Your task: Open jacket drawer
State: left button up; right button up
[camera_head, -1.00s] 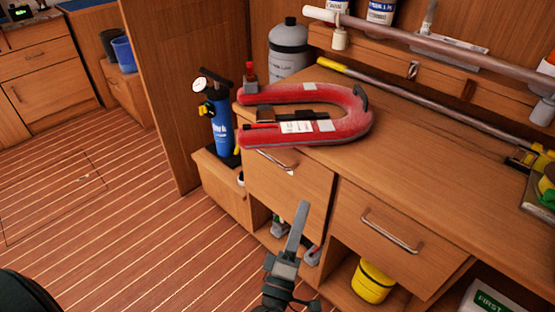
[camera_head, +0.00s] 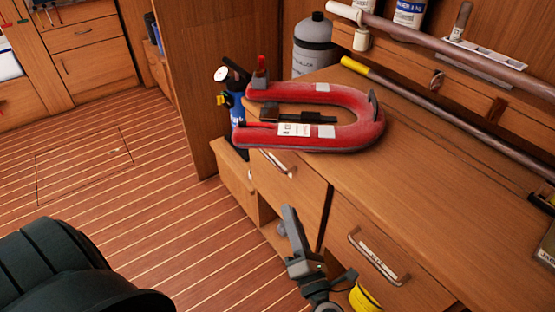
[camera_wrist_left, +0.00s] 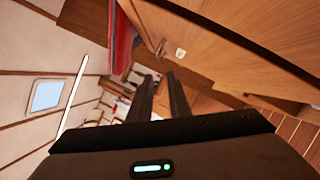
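The red U-shaped life jacket (camera_head: 355,140) lies on the wooden counter. Below it is a wooden drawer (camera_head: 300,195) with a metal bar handle (camera_head: 275,162); its front looks shut. A second drawer (camera_head: 350,230) to the right has a larger, labelled handle (camera_head: 378,258). That view also shows a red strip (camera_wrist_left: 122,40) beside wooden fronts.
A blue cylinder (camera_head: 238,115) with a gauge stands left of the drawer. A grey bottle (camera_head: 313,45) and a long pole (camera_head: 430,100) are on the counter. A yellow container (camera_head: 364,298) shows at the lower right. The striped floor (camera_head: 150,190) at left is clear.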

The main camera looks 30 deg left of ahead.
aim_at(272, 159)
pick_arm(q)
jog(key=shift+a, duration=0.1)
